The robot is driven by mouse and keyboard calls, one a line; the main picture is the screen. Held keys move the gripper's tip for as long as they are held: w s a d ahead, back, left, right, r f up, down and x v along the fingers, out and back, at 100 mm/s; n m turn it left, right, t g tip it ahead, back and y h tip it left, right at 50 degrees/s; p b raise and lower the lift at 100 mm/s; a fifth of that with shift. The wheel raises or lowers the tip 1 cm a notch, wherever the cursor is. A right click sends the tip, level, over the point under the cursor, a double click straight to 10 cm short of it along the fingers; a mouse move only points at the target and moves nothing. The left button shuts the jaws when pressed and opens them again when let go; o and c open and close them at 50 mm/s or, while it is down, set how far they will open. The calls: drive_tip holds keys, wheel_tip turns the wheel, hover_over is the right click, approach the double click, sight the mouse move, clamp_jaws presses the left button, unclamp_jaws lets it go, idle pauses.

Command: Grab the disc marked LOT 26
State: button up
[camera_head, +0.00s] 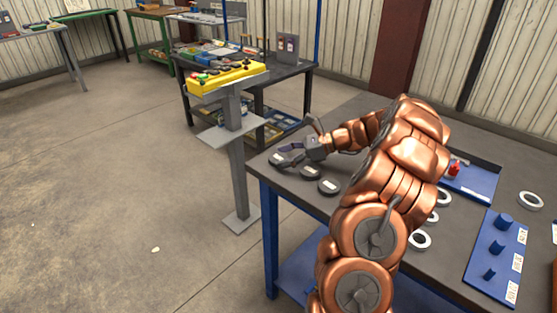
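Three dark discs with pale labels lie near the left corner of the grey table: a left disc (277,160), a middle disc (311,172) and a right disc (329,187). The labels are too small to read, so I cannot tell which is LOT 26. My gripper (284,156) is low over the table at the left disc and partly covers it. Its fingers look spread around or just above that disc. I cannot tell whether they touch it or grip it.
The blue-legged table (350,120) also holds white rings (530,201) and a blue peg board (480,262) on the right, and a blue tray (480,185) behind my arm. A yellow control panel (226,77) stands on a post left of the table. Open floor lies left.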

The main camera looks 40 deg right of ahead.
drive_tip(key=c, duration=1.1)
drive_tip(key=shift+o, duration=0.2)
drive_tip(key=shift+r, duration=0.1)
